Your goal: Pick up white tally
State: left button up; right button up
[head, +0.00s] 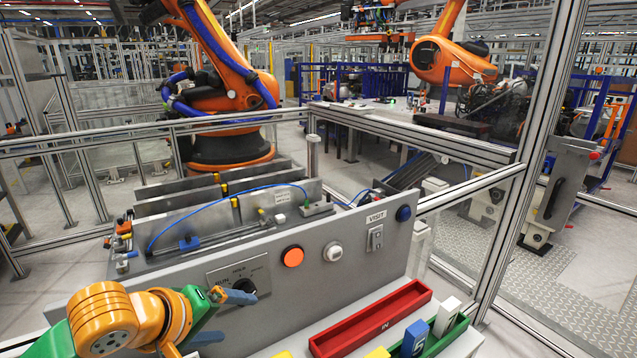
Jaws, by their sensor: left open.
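A white tally (447,316) stands upright in the green tray (460,330) at the bottom right. A blue tally (413,338) with a white mark stands beside it on the left. My left gripper (224,316) is at the lower left, in front of the control panel, with its two dark blue fingers spread and nothing between them. It is well to the left of the white tally and apart from it. My right gripper is not in view.
An empty-looking red tray (372,318) labelled IN lies between my left gripper and the green tray. A yellow piece (378,352) is cut off at the bottom edge. The grey panel (300,268) with an orange button (292,256) and a black rotary switch (243,287) rises behind.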

aim_at(448, 312)
jog(key=k+l, duration=0.2)
jog(key=k, duration=0.2)
jog(key=k+l, duration=0.25)
jog(key=k, duration=0.15)
jog(key=k+l, duration=0.2)
jog(key=k, duration=0.2)
